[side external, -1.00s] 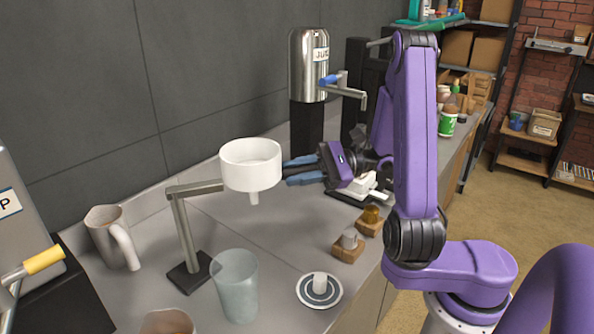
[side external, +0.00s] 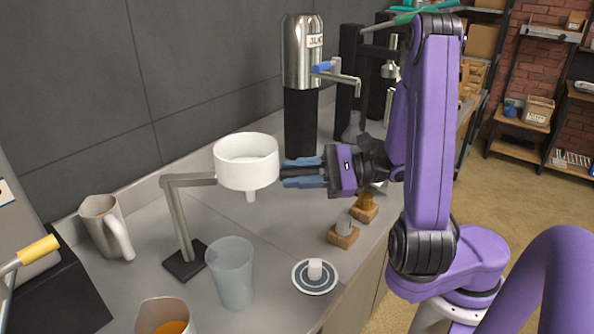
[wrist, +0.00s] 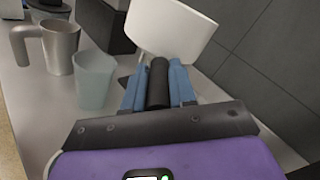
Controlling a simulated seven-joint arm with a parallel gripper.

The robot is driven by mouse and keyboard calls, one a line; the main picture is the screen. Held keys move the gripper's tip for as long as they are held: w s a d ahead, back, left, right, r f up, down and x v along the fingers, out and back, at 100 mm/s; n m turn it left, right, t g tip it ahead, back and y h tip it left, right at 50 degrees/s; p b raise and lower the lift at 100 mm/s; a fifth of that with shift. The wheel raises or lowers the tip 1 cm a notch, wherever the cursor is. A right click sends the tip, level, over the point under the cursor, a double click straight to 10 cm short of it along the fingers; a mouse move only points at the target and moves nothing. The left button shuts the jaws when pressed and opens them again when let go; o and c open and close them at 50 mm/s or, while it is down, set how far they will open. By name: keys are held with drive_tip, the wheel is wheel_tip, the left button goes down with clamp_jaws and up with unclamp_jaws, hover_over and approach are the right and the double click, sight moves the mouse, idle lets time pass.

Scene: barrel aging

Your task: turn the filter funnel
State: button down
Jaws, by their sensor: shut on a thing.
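The white filter funnel (side external: 246,166) is a round bowl with a short spout below. It hangs level from a grey metal stand (side external: 180,215) on its left. In the wrist view the funnel (wrist: 168,30) is cut off by the top edge. My gripper (side external: 290,172) is at the funnel's right side, with its blue fingers pointing left. In the wrist view my gripper (wrist: 158,84) is shut on the black handle (wrist: 157,82) of the funnel. The handle's far end is hidden behind the fingers.
A translucent cup (side external: 232,272) stands in front of the stand's foot. A mug (side external: 102,225) is at the left, and a cup with orange contents (side external: 165,318) is at the front edge. A silver dispenser (side external: 302,55) stands behind. A round coaster (side external: 315,277) lies at right.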

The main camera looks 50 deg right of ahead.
drive_tip(key=shift+s, duration=0.1)
drive_tip(key=c, duration=0.9)
unclamp_jaws()
drive_tip(key=shift+d, duration=0.1)
drive_tip(key=v, duration=1.7)
drive_tip(key=shift+s+d, duration=0.1)
drive_tip(key=shift+d, duration=0.05)
